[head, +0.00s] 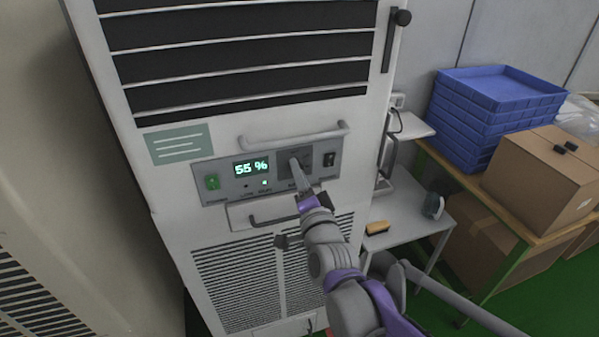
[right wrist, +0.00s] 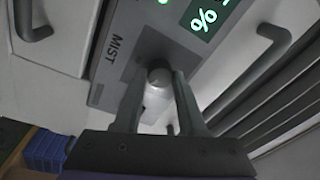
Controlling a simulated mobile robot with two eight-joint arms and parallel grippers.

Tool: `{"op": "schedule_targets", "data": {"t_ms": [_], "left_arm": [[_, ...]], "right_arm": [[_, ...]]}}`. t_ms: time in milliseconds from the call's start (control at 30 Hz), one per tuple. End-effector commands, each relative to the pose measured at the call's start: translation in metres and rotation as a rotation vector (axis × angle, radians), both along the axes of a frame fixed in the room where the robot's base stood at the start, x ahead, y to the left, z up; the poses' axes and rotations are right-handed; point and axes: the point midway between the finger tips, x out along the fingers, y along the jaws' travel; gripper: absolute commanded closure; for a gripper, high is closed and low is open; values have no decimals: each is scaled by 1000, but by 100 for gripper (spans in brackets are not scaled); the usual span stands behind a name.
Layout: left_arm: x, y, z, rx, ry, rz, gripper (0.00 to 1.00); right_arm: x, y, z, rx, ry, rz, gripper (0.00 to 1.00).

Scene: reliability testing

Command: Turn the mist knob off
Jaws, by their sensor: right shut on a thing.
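The mist knob (right wrist: 158,78) is a round grey knob on a dark square plate beside the word MIST in the right wrist view. In the head view it sits on the control panel (head: 222,195), right of a green display (head: 251,168) reading 55 %, and my gripper covers much of it. My right gripper (head: 297,170) reaches the panel from below. In the right wrist view its two fingers (right wrist: 157,90) stand on either side of the knob, shut on it. The knob's pointer direction cannot be made out. My left gripper is not in view.
A rail handle (head: 293,135) runs above the panel and another handle (head: 275,218) sits below it. A black switch (head: 329,159) is right of the knob, a green switch (head: 212,182) far left. Blue trays (head: 490,110) and a cardboard box (head: 540,175) stand at the right.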

Motion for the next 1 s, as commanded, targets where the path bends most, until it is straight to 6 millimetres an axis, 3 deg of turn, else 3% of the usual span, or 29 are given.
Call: {"op": "schedule_targets", "data": {"t_ms": [1000], "left_arm": [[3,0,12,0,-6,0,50]], "right_arm": [[1,-3,-2,-922,-296,1,100]]}}
